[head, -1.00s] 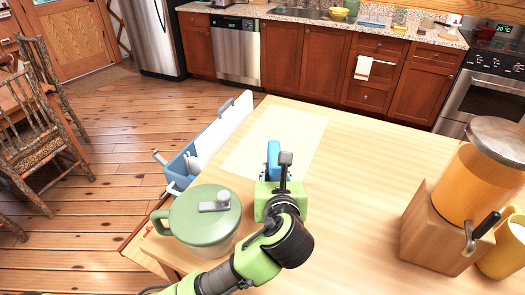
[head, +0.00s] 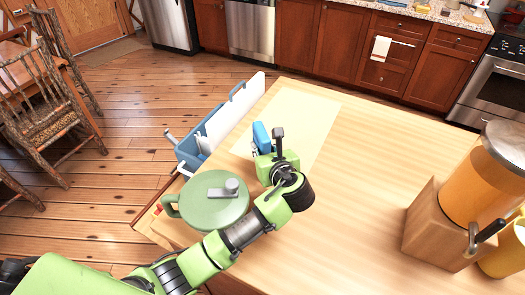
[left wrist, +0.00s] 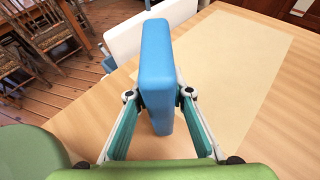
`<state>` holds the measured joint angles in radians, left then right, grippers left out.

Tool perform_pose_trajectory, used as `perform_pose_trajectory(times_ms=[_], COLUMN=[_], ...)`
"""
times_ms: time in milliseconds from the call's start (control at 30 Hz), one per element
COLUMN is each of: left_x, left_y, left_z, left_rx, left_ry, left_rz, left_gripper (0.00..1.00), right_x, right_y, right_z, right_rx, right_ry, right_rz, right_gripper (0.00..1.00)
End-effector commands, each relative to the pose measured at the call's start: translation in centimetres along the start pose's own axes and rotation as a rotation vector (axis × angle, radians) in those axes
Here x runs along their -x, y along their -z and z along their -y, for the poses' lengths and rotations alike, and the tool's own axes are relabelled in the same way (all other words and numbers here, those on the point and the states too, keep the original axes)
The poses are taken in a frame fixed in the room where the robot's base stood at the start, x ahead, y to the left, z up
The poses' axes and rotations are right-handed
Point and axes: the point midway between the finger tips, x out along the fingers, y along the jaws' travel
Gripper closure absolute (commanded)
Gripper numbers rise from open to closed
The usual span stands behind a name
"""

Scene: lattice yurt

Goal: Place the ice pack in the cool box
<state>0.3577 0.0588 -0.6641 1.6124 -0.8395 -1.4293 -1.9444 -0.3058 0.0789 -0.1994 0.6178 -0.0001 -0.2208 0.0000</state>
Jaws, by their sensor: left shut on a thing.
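The ice pack (head: 261,137) is a blue slab. My left gripper (head: 264,152) is shut on it and holds it upright over the pale mat on the table. In the left wrist view the ice pack (left wrist: 158,60) stands between the two fingers, its broad faces gripped. The cool box (head: 187,150) is blue, with a white upright panel (head: 232,108), and sits at the table's left edge, left of the ice pack and apart from it. Its inside is mostly hidden. My right gripper is not in view.
A green lidded pot (head: 212,205) stands close to my left arm, near the cool box. The pale mat (head: 305,125) lies beneath the gripper. A juice dispenser (head: 475,185) on a wooden block (head: 432,228) stands at the right. The middle of the table is clear.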

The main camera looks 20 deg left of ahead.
Motion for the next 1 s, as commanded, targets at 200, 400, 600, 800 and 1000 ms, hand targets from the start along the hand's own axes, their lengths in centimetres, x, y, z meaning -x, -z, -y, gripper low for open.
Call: perform_pose_trajectory(times_ms=[200,400,600,800,1000], left_x=[-0.9,-0.9,-1.0,-1.0,-0.9], left_y=[2.2,2.2,2.5,2.5,2.4], left_z=[0.0,0.0,0.0,0.0,0.0], left_rx=[-0.001,0.001,-0.001,-0.001,0.000], left_ry=[0.000,0.001,0.000,0.000,0.000], left_rz=[0.001,0.002,-0.001,-0.001,-0.001], left_gripper=[1.00,1.00,0.69,0.63,0.63], right_x=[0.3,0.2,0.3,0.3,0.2], right_y=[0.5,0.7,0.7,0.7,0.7], right_z=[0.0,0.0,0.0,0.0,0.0], right_rx=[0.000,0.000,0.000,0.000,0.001], right_ry=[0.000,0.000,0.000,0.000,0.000], right_rz=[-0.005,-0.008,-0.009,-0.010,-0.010], right_gripper=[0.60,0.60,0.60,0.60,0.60])
